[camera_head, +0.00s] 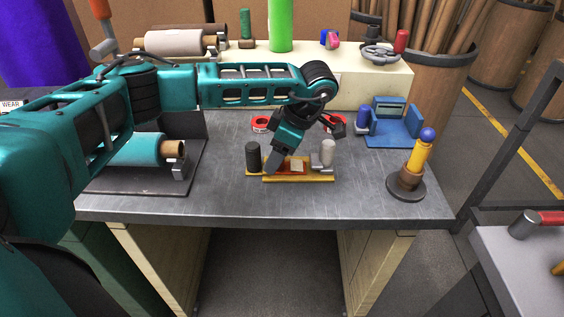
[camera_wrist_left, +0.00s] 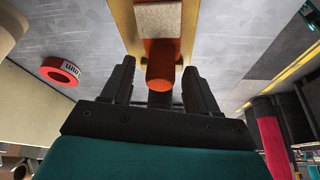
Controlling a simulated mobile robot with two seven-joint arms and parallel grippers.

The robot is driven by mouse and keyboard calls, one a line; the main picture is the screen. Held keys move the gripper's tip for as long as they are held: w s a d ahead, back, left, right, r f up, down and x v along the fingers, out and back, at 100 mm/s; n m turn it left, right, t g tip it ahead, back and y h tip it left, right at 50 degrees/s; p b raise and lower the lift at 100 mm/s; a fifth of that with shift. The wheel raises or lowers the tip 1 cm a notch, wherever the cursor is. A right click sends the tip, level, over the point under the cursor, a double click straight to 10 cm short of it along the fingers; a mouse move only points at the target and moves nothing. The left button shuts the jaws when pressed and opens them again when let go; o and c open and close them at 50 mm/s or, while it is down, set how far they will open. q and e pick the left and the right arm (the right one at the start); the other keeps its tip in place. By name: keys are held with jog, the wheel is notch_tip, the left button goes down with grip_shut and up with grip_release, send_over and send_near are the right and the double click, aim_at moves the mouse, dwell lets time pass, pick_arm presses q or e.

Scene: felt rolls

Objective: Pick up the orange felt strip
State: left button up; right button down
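The orange felt strip (camera_head: 288,172) lies in a small yellow tray (camera_head: 320,179) near the front middle of the table, with a pale patch on it. In the left wrist view the orange strip (camera_wrist_left: 161,62) has its near end between the two dark fingers. My left gripper (camera_head: 276,160) reaches down at the tray and partly hides the strip. In the left wrist view my left gripper (camera_wrist_left: 160,74) is open, with gaps on both sides of the strip. My right gripper is not in view.
A black cylinder (camera_head: 253,156) and a grey-white rounded piece (camera_head: 328,152) stand at the tray's ends. A yellow post with a blue ball (camera_head: 420,155) stands right. A teal roll (camera_head: 140,150) lies left.

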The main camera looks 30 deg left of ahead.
pick_arm(q)
grip_shut()
dwell(0.3)
jog(key=shift+r, duration=0.1)
notch_tip(320, 180, up, 20)
jog(key=p, duration=0.3)
dwell(0.4)
